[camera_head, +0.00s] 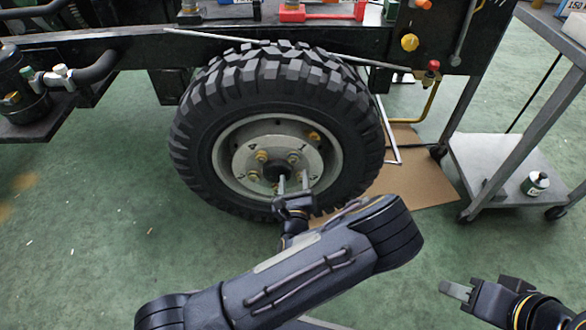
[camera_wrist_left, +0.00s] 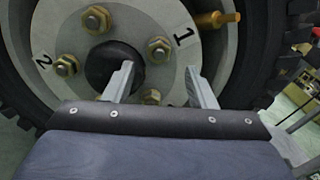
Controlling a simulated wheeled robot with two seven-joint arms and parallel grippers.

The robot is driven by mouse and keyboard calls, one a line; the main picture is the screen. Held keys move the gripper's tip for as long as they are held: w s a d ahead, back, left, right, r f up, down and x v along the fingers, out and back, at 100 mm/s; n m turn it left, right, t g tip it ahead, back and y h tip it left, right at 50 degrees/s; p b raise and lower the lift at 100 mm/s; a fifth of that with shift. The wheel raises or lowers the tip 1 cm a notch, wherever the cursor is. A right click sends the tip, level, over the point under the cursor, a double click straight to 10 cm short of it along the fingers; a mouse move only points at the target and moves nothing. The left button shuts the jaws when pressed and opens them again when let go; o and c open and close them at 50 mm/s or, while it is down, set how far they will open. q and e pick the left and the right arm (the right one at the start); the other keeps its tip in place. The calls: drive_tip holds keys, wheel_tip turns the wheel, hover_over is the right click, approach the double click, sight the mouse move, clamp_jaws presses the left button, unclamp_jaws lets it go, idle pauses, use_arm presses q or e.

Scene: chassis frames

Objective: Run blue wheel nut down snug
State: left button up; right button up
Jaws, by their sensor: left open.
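The black tyre wheel (camera_head: 207,122) stands under the chassis with its pale hub facing me. Several brass-coloured nuts ring the dark hub centre; one sits beside the painted 1 (camera_wrist_left: 159,48), another beside the painted 2 (camera_wrist_left: 66,65). No nut looks blue in either view. My left gripper (camera_head: 293,181) is open in front of the hub's lower right. In the left wrist view its fingers (camera_wrist_left: 160,80) are spread and empty below the nut by the 1. Another nut (camera_wrist_left: 151,97) shows partly between them. My right gripper (camera_head: 455,290) is at lower right, its fingers unclear.
A grey cart (camera_head: 490,160) with a small can (camera_head: 535,184) on its lower shelf stands at right. The chassis rail (camera_head: 130,45) runs above the wheel. Cardboard (camera_head: 418,180) lies behind the wheel. The green floor at left is mostly clear.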

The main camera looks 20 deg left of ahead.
sight(293, 159)
use_arm(q)
drive_tip(key=b+x, duration=0.1)
drive_tip(key=x, duration=0.4)
drive_tip(key=shift+w+a+b, duration=0.15)
drive_tip(key=shift+b, duration=0.2)
drive_tip(key=shift+w+a+r, duration=0.1)
drive_tip(key=shift+w+a, duration=0.05)
drive_tip(key=shift+w, duration=0.45)
